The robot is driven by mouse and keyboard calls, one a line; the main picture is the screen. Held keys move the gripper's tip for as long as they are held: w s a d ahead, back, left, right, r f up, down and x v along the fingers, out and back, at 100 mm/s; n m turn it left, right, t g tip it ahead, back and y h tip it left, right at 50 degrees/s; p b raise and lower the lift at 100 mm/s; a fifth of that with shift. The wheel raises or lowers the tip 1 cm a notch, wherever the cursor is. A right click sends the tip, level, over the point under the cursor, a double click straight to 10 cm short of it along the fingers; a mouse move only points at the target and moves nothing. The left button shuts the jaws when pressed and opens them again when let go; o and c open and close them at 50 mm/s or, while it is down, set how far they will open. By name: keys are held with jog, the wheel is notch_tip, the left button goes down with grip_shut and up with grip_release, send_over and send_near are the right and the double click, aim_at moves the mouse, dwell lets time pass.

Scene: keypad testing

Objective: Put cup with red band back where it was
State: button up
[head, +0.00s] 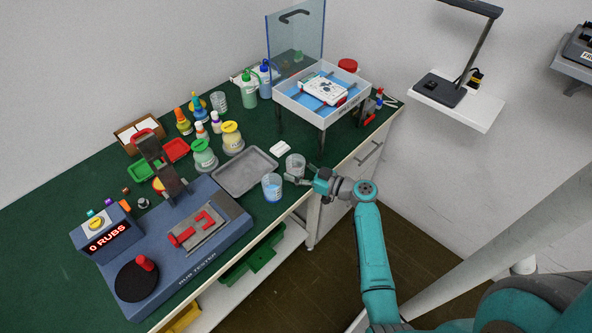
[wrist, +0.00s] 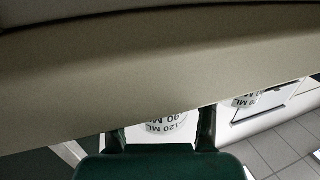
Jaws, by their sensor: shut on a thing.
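A clear measuring cup (head: 295,165) is at my gripper (head: 299,177), near the front edge of the green bench. In the wrist view, a clear cup with black ML markings (wrist: 166,127) sits between the two fingers of my gripper (wrist: 163,138), which is shut on it. No red band shows on it, and its upper part is hidden. A second clear cup with blue liquid (head: 272,187) stands just left of my gripper. A marked cup (wrist: 246,99) also shows at the right in the wrist view.
A grey tray (head: 245,174) lies left of the cups. The rub tester (head: 215,248) is at front left, and a white-walled bin (head: 345,108) stands on legs behind right. Several bottles crowd the back. A beige surface (wrist: 150,70) blocks much of the wrist view.

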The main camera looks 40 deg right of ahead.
jog(key=shift+f, duration=0.1)
jog(key=o, duration=0.9)
jog(key=shift+o, duration=0.2)
jog(key=shift+s+d, duration=0.1)
jog(key=shift+s, duration=0.1)
jog(key=v, duration=1.1)
jog(key=shift+s, duration=0.3)
